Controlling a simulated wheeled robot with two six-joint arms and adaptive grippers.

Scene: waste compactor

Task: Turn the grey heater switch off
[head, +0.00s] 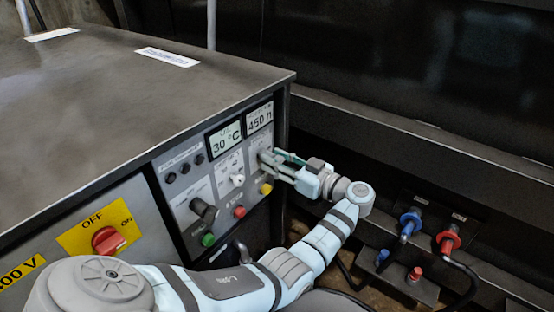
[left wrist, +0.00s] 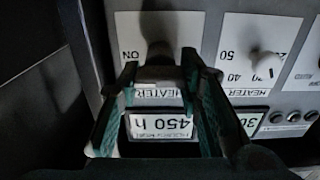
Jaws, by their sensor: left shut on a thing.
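The grey heater switch (left wrist: 157,52) is on the light grey control panel (head: 222,164), below the 450 h display. In the left wrist view, where the panel appears upside down, it lies between my fingertips, under a HEATER label, with the word ON beside it. My left gripper (head: 270,163) reaches the panel from the right and is shut on the switch; in the left wrist view its two fingers (left wrist: 160,68) flank the knob. The fingers hide most of the switch in the head view, and I cannot tell which way it points. My right gripper is not in view.
A white heater knob (head: 237,180) sits left of the switch. Yellow (head: 266,188), red (head: 239,211) and green (head: 208,239) buttons and a larger dark knob (head: 205,210) are lower. A red switch (head: 108,240) is at left. Blue (head: 410,222) and red (head: 448,238) connectors stand right.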

